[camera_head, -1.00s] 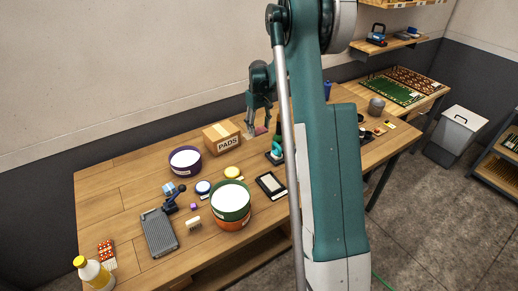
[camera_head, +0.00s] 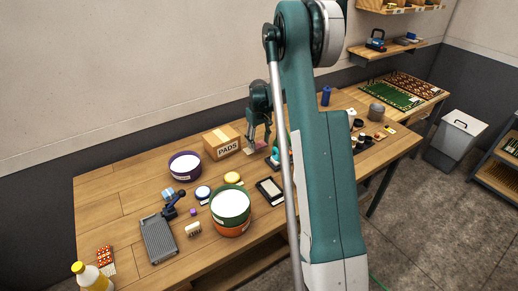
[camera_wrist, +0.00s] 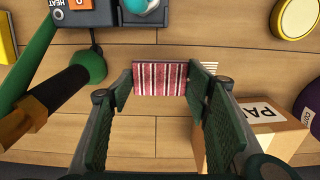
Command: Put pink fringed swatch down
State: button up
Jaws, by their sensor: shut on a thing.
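The pink fringed swatch (camera_wrist: 158,78) is a small flat piece with pink, dark red and white stripes; pale fringe shows at its right side in the wrist view. My gripper (camera_wrist: 160,84) is shut on it, with a finger pad at each side edge. In the head view my gripper (camera_head: 259,138) points down low over the bench, right of the PADS box, and a little pink shows by its fingertips. I cannot tell whether the swatch touches the wooden bench top (camera_head: 130,187).
The cardboard PADS box (camera_wrist: 288,143) stands close by the right finger. A dark device with a HEAT label (camera_wrist: 67,35) and a green-and-black handled tool (camera_wrist: 60,90) are at left. A yellow round lid (camera_wrist: 295,14) lies upper right. Bare planks surround the swatch.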

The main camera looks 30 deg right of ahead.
aim_at(259, 144)
jog(key=shift+f, duration=0.1)
jog(key=shift+f, duration=1.75)
jog(key=shift+f, duration=0.15)
jog(key=o, duration=0.9)
jog(key=shift+r, duration=0.2)
notch_tip(259, 144, up, 12)
jog(key=shift+f, duration=0.1)
jog(key=shift+a, duration=0.1)
